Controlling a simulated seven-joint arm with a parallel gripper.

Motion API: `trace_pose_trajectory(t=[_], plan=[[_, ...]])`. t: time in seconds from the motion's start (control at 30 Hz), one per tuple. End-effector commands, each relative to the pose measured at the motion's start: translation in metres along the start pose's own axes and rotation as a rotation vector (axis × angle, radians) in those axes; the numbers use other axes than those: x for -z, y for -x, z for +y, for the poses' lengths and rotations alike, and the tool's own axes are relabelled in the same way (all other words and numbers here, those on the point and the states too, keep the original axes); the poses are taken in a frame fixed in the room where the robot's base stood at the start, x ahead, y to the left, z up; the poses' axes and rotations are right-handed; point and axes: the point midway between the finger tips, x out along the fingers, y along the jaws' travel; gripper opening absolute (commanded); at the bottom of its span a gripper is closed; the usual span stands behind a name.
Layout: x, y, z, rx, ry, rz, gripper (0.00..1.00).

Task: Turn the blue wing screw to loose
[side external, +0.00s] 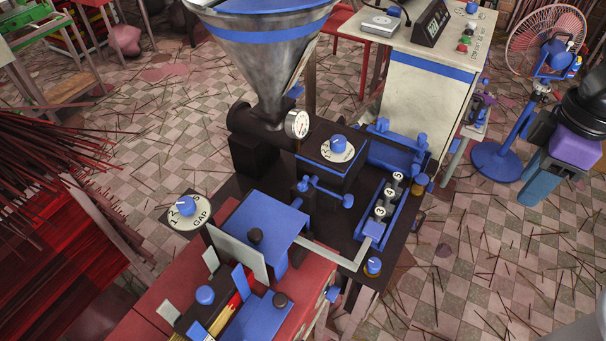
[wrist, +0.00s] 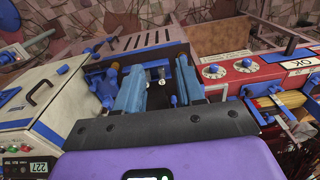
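A blue bar with rounded ends (side external: 325,191), shaped like a wing screw, sits on the front of the dark machine block below the dial with a blue knob (side external: 338,143). I cannot tell for sure that it is the blue wing screw, nor pick it out in the wrist view. My gripper (side external: 541,185), with a purple body and teal-blue fingers, is at the right edge of the side external view, well apart from the machine. In the wrist view its two fingers (wrist: 160,66) are spread with nothing held between them.
A metal hopper (side external: 265,55) rises over the machine. A blue round-based stand (side external: 497,160) and a fan (side external: 545,42) are near my gripper. A white control cabinet (side external: 425,88) stands behind. A red table (side external: 165,288) is at the front. Incense sticks litter the tiled floor.

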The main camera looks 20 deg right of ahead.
Motion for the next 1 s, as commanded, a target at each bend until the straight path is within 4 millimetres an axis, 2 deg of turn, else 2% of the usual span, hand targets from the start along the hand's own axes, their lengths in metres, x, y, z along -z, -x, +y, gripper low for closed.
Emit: trace_pose_trajectory(t=[0.03,0.1,0.5,0.8,1.0], plan=[[0.023,0.003,-0.003,-0.001,-0.062,-0.003,0.38],[0.052,0.007,-0.007,-0.002,-0.158,-0.004,0.38],[0.204,0.017,-0.025,-0.010,-0.707,-0.010,0.38],[0.296,0.009,-0.036,-0.018,-1.120,-0.014,0.38],[0.340,-0.002,-0.042,-0.024,-1.373,-0.015,0.38]])
